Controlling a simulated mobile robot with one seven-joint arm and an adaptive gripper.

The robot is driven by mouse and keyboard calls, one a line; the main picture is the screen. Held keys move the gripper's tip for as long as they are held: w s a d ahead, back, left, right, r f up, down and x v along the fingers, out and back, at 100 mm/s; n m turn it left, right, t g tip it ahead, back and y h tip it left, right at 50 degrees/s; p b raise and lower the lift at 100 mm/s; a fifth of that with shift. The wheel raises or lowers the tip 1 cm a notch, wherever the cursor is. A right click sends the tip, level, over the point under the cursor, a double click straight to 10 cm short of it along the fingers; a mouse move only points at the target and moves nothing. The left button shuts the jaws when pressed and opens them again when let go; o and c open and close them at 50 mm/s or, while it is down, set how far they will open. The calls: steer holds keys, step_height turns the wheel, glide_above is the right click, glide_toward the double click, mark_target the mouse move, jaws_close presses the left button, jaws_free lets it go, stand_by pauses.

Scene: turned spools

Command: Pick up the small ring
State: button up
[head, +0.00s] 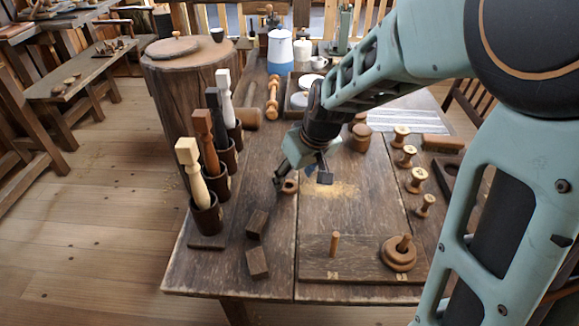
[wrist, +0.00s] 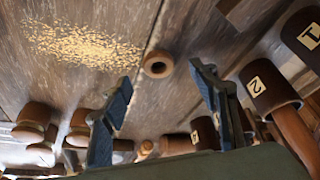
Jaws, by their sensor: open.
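The small ring (head: 290,187) is a brown wooden ring lying on the table near the sawdust. In the wrist view, the small ring (wrist: 158,64) lies beyond my fingertips, roughly centred between them, with its dark hole showing. My gripper (head: 303,179) is open over the table beside the sawdust, with one finger close to the ring in the picture. In the wrist view, my gripper (wrist: 162,72) has its two blue-padded fingers spread and nothing between them. I cannot tell the exact height above the ring.
A board (head: 312,270) at the front carries a bare peg (head: 334,244) and a peg with larger stacked rings (head: 398,256). Two dark blocks (head: 257,262) lie left of it. Cups with turned handles (head: 208,216) stand left; several spools (head: 417,180) stand right. Sawdust (head: 335,189) covers bare table.

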mark_target(288, 188)
steer(key=shift+w+b+x, duration=0.15)
steer(key=shift+b+x, duration=0.2)
steer(key=shift+x, duration=1.05)
steer(key=shift+w+b+x, duration=0.15)
steer(key=shift+b+x, duration=0.2)
steer(key=shift+x, duration=1)
steer(key=shift+r, duration=0.15)
steer(key=shift+c, duration=0.3)
steer(key=c, duration=0.9)
